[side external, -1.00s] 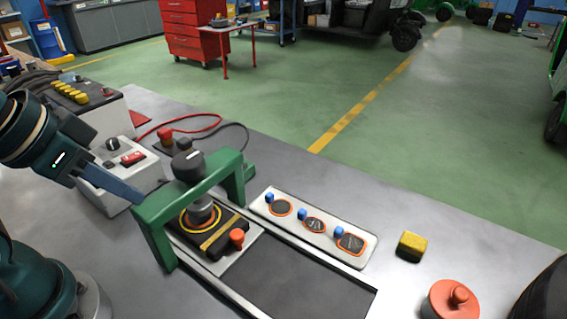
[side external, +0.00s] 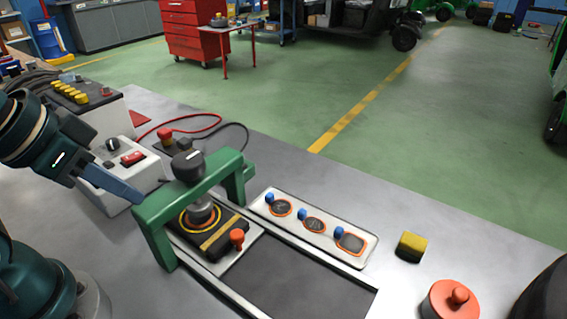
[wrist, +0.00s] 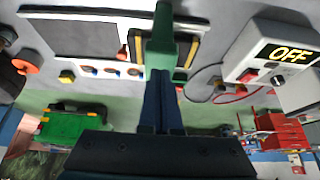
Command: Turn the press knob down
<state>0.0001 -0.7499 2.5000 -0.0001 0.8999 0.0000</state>
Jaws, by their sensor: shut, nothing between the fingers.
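The press is a green arch frame (side external: 190,187) with a dark round knob (side external: 187,164) on top, marked by a pale line. Below the knob, a grey cylindrical ram (side external: 202,212) stands over a black pad with a yellow ring. My gripper (side external: 140,197) is shut and empty, with its fingertips close to the left end of the arch, left of the knob. I cannot tell whether they touch the frame. In the wrist view, the shut fingers (wrist: 161,78) point at the green frame (wrist: 166,45); the knob cannot be made out there.
A white control box (side external: 122,172) with a dial and red switch stands behind my gripper; its display (wrist: 287,53) reads OFF. A white tray (side external: 325,235) with round patches lies right of the press. A yellow block (side external: 411,246) and red lidded pot (side external: 452,300) sit further right.

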